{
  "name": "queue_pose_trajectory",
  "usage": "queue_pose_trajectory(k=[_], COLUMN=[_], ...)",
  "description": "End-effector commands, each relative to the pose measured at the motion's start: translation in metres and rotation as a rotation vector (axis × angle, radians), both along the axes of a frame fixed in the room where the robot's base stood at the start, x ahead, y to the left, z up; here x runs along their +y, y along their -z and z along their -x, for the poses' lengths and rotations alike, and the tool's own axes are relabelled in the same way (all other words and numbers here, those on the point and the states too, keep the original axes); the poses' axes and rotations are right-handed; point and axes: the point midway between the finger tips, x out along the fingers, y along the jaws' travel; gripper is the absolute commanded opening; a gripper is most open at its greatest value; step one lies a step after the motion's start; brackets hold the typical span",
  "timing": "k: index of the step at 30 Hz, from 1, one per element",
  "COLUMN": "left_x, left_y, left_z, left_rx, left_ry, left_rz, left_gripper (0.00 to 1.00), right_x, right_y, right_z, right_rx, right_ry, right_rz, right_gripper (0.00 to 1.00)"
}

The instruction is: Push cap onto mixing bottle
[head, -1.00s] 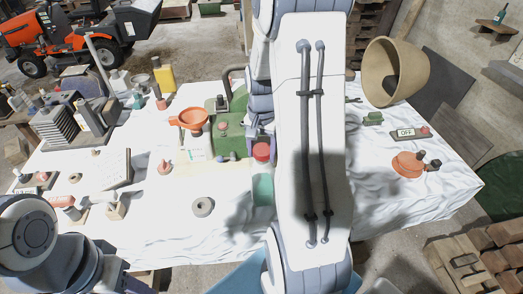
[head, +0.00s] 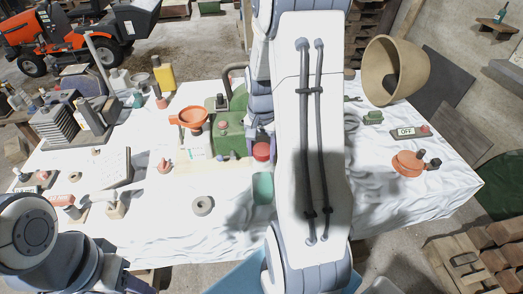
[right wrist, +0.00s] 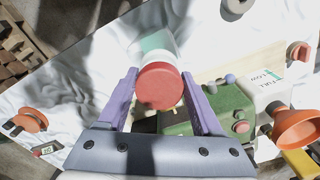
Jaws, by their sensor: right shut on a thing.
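The red cap (right wrist: 159,86) is between the two purple fingers of my right gripper (right wrist: 160,78), which is shut on it. In the head view the red cap (head: 261,151) shows beside my right arm, which covers most of the gripper. The mixing bottle, pale green and white (right wrist: 157,42), is just beyond the cap in the right wrist view. Its green body (head: 263,188) also shows in the head view. The cap overlaps the bottle in the wrist view, so I cannot tell whether it is seated. My left arm is at the lower left; its gripper is out of view.
A green machine (head: 230,137) and an orange funnel (head: 193,117) stand close left of the cap. A grey ring (head: 202,205) lies on the white cloth. A tan pot (head: 394,72) and an orange disc (head: 408,163) are on the right. Cloth around the ring is clear.

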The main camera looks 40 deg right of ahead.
Motion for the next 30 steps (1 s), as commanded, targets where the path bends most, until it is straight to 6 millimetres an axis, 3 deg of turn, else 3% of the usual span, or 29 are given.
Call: queue_pose_trajectory(k=[18, 19, 21, 30], left_x=[0.0, 0.0, 0.0, 0.0], left_y=[0.012, 0.011, 0.011, 0.009], left_z=[0.0, 0.0, 0.0, 0.0], left_rx=[0.0, 0.0, 0.0, 0.0], left_ry=[0.0, 0.0, 0.0, 0.0], left_rz=[0.0, 0.0, 0.0, 0.0], left_gripper=[0.5, 0.5, 0.5, 0.5], right_x=[0.0, 0.0, 0.0, 0.0], right_y=[0.017, 0.015, 0.015, 0.014], right_z=[0.0, 0.0, 0.0, 0.0], right_rx=[0.0, 0.0, 0.0, 0.0], right_ry=[0.0, 0.0, 0.0, 0.0], right_rz=[0.0, 0.0, 0.0, 0.0], right_gripper=[0.12, 0.79, 1.0, 1.0])
